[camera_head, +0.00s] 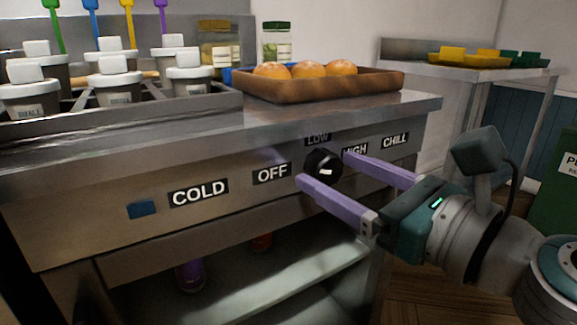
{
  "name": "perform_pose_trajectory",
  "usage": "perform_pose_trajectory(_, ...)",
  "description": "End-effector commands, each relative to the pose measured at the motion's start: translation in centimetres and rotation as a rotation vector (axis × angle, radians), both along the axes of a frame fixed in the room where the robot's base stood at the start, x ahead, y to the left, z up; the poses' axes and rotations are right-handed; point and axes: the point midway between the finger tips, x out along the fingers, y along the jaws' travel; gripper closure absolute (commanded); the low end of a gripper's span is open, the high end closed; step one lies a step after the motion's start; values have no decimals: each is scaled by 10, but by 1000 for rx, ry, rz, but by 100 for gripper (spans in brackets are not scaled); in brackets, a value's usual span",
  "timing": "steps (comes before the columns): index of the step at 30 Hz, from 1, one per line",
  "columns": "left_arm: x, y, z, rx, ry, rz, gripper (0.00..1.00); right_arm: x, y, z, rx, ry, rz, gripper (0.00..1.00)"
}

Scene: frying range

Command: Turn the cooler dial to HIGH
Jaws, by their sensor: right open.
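The cooler dial (323,166) is a black round knob with a white mark, on the steel front panel (235,205) of the counter. The labels around it read OFF (272,174), LOW (318,139), HIGH (355,151) and CHILL (395,140); COLD (199,193) is further left. The white mark shows on the knob's lower face; I cannot tell which setting it indicates. My right gripper (325,168) is open, its two purple fingers on either side of the dial, one lower left and one right. Whether they touch it is not clear. My left gripper is not in view.
On the counter stand several lidded tubs (117,85) and a brown tray (320,86) with orange-brown buns (305,69). Two jars (277,42) stand behind. An open shelf (250,285) lies below the panel. A side table (470,68) with yellow and green trays stands at right.

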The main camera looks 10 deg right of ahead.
Motion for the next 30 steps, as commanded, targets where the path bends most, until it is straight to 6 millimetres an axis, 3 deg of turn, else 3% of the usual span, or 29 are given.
perform_pose_trajectory(10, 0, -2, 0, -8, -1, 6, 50, 4, 3, 0, 1, 1, 1, 19)
perform_pose_trajectory(30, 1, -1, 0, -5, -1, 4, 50, 4, 2, 0, 0, 0, 1, 95)
